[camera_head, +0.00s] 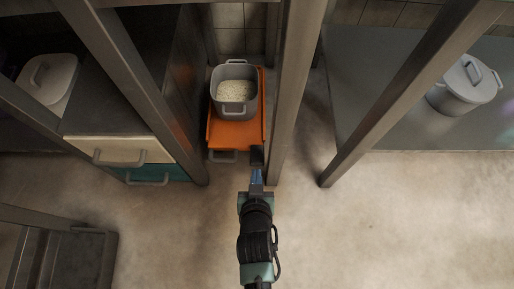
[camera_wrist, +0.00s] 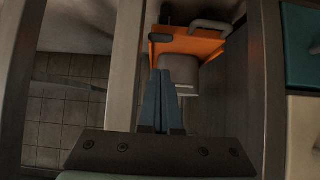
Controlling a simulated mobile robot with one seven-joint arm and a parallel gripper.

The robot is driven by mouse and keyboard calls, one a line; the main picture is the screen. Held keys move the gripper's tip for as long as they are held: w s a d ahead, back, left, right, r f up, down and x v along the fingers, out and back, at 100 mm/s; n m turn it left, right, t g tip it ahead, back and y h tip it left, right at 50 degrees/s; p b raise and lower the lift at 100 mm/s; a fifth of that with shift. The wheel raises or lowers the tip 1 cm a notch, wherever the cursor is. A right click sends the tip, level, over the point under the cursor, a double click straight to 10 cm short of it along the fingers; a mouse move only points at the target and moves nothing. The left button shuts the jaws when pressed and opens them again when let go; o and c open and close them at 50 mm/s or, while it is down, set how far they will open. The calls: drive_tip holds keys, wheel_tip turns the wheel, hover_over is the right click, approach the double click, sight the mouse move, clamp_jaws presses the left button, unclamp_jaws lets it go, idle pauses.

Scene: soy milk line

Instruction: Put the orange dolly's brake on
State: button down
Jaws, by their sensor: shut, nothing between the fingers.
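The orange dolly (camera_head: 232,136) stands in the bay between metal posts and carries a grey pot (camera_head: 234,108) of pale grains. A grey handle (camera_head: 222,157) is at its front edge. A dark lever (camera_head: 257,155), seemingly the brake, is at its front right corner; the lever also shows in the wrist view (camera_wrist: 163,38), against the orange deck (camera_wrist: 195,46). My gripper (camera_head: 256,172) is shut and empty, its blue fingers pointing toward the lever from the front. In the wrist view its fingertips (camera_wrist: 162,72) appear just short of the lever; I cannot tell whether they touch.
A metal post (camera_head: 292,100) rises close to the right of the dolly. A cabinet with cream (camera_head: 120,150) and teal (camera_head: 158,174) drawers is on the left. A lidded pot (camera_head: 462,90) stands on the right-hand table (camera_head: 385,110). The front floor is clear around my arm.

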sight(257, 162)
drive_tip(key=shift+f, duration=0.25)
drive_tip(key=b+x, duration=0.6)
drive_tip(key=x, duration=0.2)
drive_tip(key=shift+f, duration=0.2)
drive_tip(key=shift+b+x, duration=0.75)
drive_tip(key=shift+x, duration=0.05)
drive_tip(key=shift+r, duration=0.1)
drive_tip(key=shift+s+d+p, duration=0.1)
drive_tip(key=shift+s+p, duration=0.05)
drive_tip(key=shift+p, duration=0.15)
